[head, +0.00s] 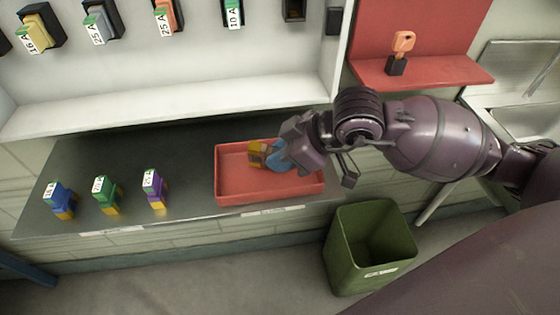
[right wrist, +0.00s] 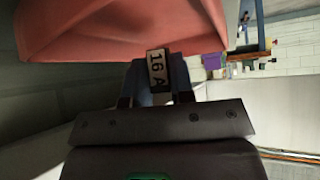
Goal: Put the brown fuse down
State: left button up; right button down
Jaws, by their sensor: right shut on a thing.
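My right gripper (head: 277,154) is shut on a fuse and is over the red tray (head: 226,191). The fuse (head: 257,153) shows a yellow-brown end in the head view, with blue beside it at the fingers. Whether the fuse touches the tray floor is unclear. My left gripper is not in view.
Blue (head: 59,197), green (head: 105,193) and purple (head: 154,186) fuses stand on the dark worktop (head: 195,150), left of the tray. A green bin (head: 350,258) stands below right. Several labelled fuses sit on the white panel above. A red shelf (head: 440,72) is at upper right.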

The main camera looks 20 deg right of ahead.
notch_tip(320, 180, down, 2)
jog(key=shift+f, duration=0.25)
jog(key=shift+r, duration=0.1)
jog(key=shift+f+b, duration=0.3)
jog(key=c, duration=1)
grip_release()
jog(key=shift+r, duration=0.1)
